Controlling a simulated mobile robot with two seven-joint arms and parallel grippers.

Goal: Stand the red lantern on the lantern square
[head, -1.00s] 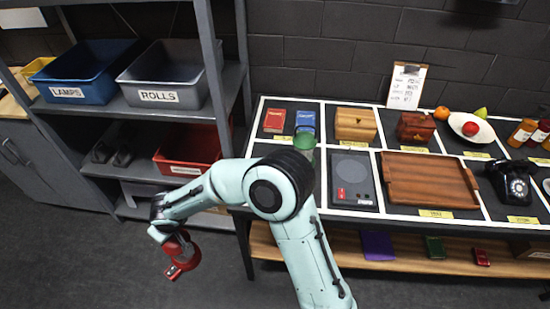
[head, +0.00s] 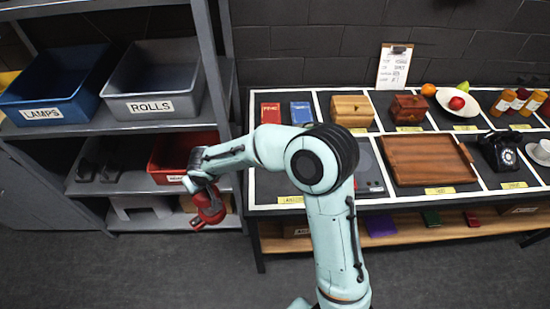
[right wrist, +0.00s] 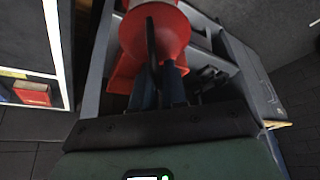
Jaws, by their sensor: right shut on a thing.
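The red lantern (head: 210,210) hangs in my right gripper (head: 202,190), in front of the shelf unit and left of the table, clear of any surface. In the right wrist view the red lantern (right wrist: 140,42) shows beyond the fingers (right wrist: 162,88), which are shut on it. The lantern square (head: 268,184) seems to be the front left cell of the table, with a yellow label (head: 291,200) on its front edge, too small to read surely. My left gripper is not in view.
The table's other cells hold a wooden tray (head: 428,162), a black telephone (head: 500,150), boxes and a fruit bowl (head: 458,103). A grey ROLLS bin (head: 152,105), a blue LAMPS bin (head: 42,115) and a red bin (head: 168,178) stand on the shelves. Floor in front is free.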

